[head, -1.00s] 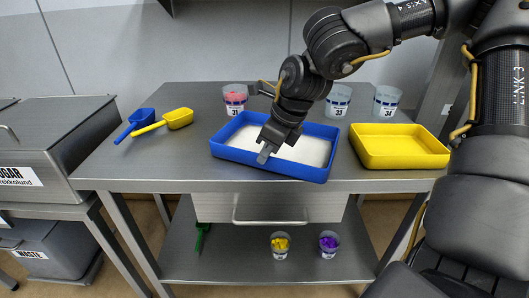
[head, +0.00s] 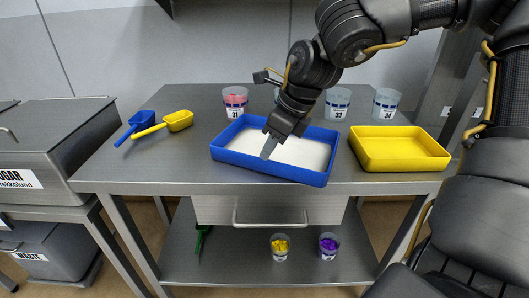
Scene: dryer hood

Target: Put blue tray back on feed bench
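The blue tray (head: 318,178) rests on the steel bench (head: 197,170), near its front edge. It has a white layer inside. My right gripper (head: 268,150) reaches down over the tray's inside from the upper right. Its fingertips show as one grey shape against the white layer, so I cannot tell whether it is open or shut, or whether it touches the tray. My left gripper is not in view.
A yellow tray (head: 402,163) stands right of the blue one. Cups 31 (head: 235,99), 33 (head: 337,103) and 34 (head: 386,102) stand behind. A blue scoop (head: 141,119) and a yellow scoop (head: 178,121) lie left. The bench's left front is clear.

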